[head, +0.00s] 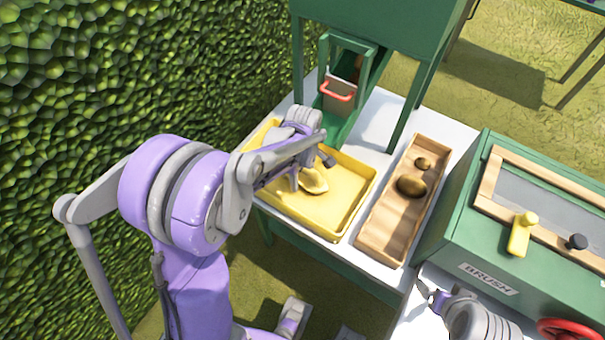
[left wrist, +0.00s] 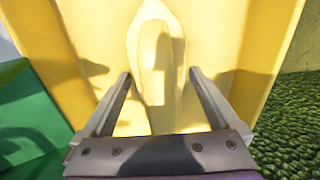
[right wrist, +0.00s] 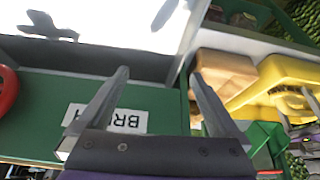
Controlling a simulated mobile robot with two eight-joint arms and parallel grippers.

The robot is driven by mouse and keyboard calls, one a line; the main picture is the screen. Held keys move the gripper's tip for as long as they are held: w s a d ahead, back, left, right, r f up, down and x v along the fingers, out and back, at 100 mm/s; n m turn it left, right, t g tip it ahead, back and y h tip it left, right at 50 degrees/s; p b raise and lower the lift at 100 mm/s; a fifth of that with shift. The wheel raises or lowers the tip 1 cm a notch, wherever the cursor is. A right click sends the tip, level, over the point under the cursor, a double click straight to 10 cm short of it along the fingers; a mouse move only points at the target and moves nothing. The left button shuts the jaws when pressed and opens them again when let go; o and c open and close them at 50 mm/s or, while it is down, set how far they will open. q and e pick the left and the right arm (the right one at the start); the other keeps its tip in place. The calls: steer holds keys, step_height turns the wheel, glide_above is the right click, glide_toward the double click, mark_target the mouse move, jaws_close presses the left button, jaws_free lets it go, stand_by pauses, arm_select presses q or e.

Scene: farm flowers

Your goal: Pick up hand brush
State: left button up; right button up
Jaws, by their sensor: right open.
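A wooden tray (head: 375,238) with two brown round things (head: 411,185) stands between the yellow tray and the machine. The machine carries a yellow handle (head: 520,235), a black knob (head: 577,241) and a red wheel (head: 570,331). A green stand rises behind; a hedge (head: 90,90) borders the left.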

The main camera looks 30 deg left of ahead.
arm_select(q)
steer(key=c, duration=1.2)
steer(key=shift+c, duration=0.2)
step_height(320, 180, up, 10)
steer(key=shift+p, duration=0.45)
